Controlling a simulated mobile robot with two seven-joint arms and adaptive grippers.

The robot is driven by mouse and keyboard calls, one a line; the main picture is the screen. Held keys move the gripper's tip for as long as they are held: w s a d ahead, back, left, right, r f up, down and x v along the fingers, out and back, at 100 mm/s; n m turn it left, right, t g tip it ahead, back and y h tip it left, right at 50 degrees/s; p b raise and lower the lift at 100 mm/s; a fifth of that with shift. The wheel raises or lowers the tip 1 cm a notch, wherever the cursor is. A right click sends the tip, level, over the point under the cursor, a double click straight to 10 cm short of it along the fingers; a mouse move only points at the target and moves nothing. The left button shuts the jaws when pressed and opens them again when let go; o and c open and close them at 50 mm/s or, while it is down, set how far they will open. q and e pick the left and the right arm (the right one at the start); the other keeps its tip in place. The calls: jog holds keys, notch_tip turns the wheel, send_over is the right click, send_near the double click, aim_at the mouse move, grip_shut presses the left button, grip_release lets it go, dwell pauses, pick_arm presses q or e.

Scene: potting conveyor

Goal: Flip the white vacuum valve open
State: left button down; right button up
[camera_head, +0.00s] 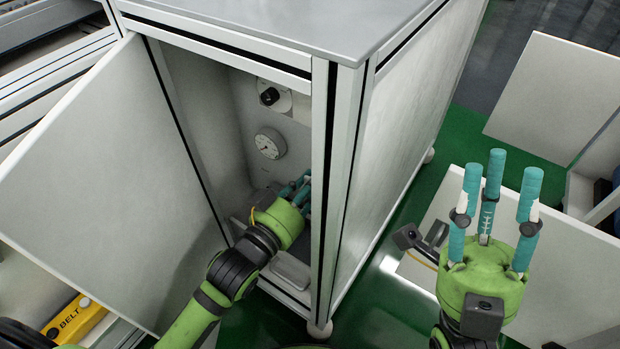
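My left gripper (299,185) reaches into the open white cabinet (205,75), low and near the right door post. Its teal fingertips are partly hidden by its own green body and lie close together, and whether they touch anything cannot be told. I cannot make out the white vacuum valve; the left gripper covers part of the inner panel. On the panel above are a round gauge (268,143) and a black knob (269,96) on a pale plate. My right gripper (499,172) is outside, right of the cabinet, with three teal fingers pointing up, spread and empty.
The cabinet door (105,170) stands open on the left. The cabinet's right post (322,190) is close beside the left gripper. A yellow BELT box (75,320) lies at lower left. White panels (550,95) stand at right, with green floor between.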

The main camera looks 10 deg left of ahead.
pick_arm(q)
jog(key=shift+d+m, duration=0.1)
jog(key=shift+m, duration=0.3)
jog(key=c, duration=1.1)
grip_release()
jog(key=shift+o, duration=0.2)
jog(key=v, duration=1.2)
jog(key=shift+f, duration=0.1)
